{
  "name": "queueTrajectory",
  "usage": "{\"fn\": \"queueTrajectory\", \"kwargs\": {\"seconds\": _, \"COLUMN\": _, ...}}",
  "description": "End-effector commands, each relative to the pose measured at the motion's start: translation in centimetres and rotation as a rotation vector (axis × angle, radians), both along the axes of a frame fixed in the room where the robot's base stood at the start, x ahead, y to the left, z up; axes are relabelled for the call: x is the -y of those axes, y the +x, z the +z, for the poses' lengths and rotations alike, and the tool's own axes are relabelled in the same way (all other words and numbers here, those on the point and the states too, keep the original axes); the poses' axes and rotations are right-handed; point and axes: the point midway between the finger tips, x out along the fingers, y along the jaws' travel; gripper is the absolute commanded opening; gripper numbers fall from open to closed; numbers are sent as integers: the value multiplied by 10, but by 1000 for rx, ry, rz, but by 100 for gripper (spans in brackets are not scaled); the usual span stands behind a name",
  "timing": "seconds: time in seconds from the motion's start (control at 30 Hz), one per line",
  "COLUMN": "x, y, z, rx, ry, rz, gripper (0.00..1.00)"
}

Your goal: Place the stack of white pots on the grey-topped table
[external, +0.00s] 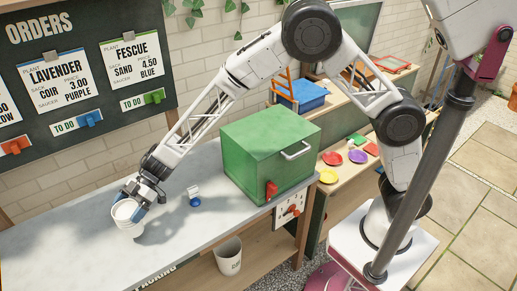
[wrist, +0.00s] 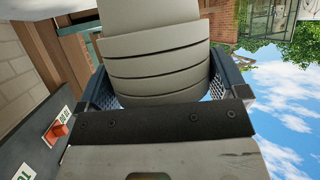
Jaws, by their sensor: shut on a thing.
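The stack of white pots (external: 128,216) is at the grey-topped table's left part, in my gripper (external: 142,194). In the wrist view the stack (wrist: 158,65) fills the space between the two fingers (wrist: 165,88), its nested rims showing as several bands. My gripper is shut on the stack. The stack looks upright in the external view, over the grey-topped table (external: 70,247). I cannot tell whether its base touches the table top.
A green box (external: 262,155) with a handle and red latch stands on the table's right end. A small blue and white object (external: 194,197) lies between it and my gripper. A white bucket (external: 229,257) is below the table. An orders board (external: 85,60) hangs behind.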

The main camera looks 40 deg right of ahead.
Motion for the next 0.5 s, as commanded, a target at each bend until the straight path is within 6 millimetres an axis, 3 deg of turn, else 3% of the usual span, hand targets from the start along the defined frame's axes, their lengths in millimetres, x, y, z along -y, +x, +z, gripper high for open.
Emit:
{"fn": "queueTrajectory", "kwargs": {"seconds": 0.17, "x": 0, "y": 0, "z": -5, "rx": 0, "ry": 0, "rz": 0, "gripper": 50}}
{"fn": "queueTrajectory", "kwargs": {"seconds": 0.5, "x": 0, "y": 0, "z": -34, "rx": -1, "ry": 0, "rz": 0, "gripper": 50}}
